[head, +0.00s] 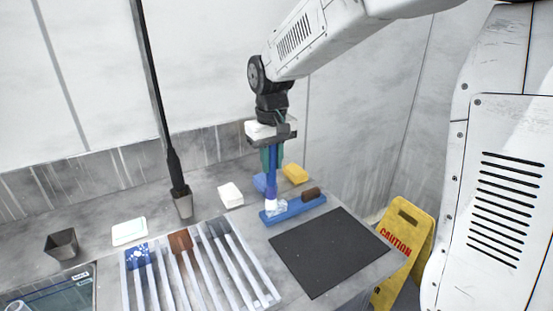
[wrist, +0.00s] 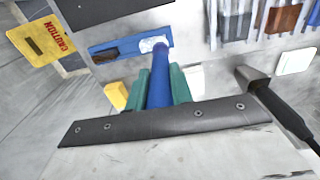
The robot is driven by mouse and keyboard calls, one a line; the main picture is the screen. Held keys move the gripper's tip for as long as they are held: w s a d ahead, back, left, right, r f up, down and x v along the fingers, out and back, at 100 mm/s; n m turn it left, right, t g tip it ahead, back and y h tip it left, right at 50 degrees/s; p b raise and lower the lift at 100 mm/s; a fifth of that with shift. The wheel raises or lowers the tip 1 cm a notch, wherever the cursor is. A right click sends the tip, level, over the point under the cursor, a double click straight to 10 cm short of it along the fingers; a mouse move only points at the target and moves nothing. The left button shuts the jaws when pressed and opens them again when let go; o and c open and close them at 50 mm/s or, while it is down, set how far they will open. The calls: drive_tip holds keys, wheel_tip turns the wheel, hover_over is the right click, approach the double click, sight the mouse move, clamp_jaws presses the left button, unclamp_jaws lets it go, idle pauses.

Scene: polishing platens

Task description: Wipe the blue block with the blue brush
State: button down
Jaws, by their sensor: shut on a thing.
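My gripper (head: 271,160) points down and is shut on the handle of the blue brush (head: 271,185). In the wrist view the teal fingers (wrist: 160,90) close on both sides of the blue handle (wrist: 160,72). The brush's pale bristles (head: 275,208) point down at the left end of a blue tray (head: 305,206); I cannot tell whether they touch it. A brown-topped item (head: 310,193) sits at the tray's right end. The blue block (head: 259,183) lies behind the brush, partly hidden by it and the fingers. I cannot make it out in the wrist view.
A yellow block (head: 295,173) and a white block (head: 230,194) flank the blue block. A slotted rack (head: 262,285) with colored plates stands front left, a flat dark mat (head: 328,252) front right. A black-handled tool (head: 175,170) rises at left. A caution sign (head: 403,250) stands beyond the right edge.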

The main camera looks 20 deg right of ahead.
wheel_tip(320, 180, up, 8)
drive_tip(key=a, duration=0.1)
drive_tip(key=shift+s+a, duration=0.2)
drive_tip(key=shift+a, duration=0.2)
idle(0.8)
